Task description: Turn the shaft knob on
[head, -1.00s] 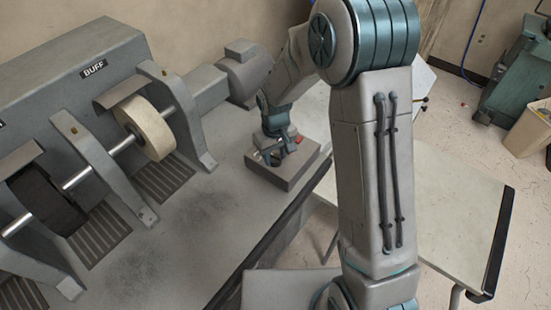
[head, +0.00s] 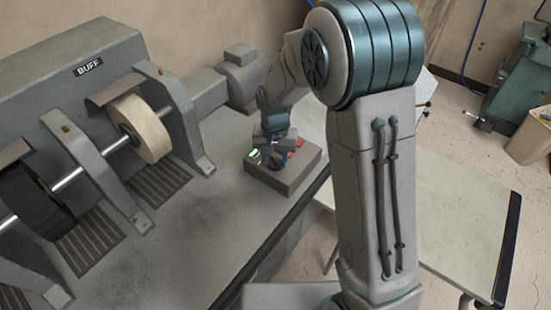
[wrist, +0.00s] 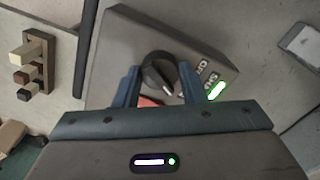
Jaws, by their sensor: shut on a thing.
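The shaft knob (wrist: 160,71) is round and black with a pale pointer mark. It sits on a grey control box (head: 285,181) on the machine's bench, and the mark points to the lower right in the wrist view. In the head view, my gripper (head: 275,147) hides most of the knob.
A red part (wrist: 150,101) shows on the box, partly hidden by my gripper. A grey motor (head: 243,78) stands behind the box. The buffing wheel (head: 140,128) and its guards are left. A pale table (head: 450,215) stands at right. The bench front is clear.

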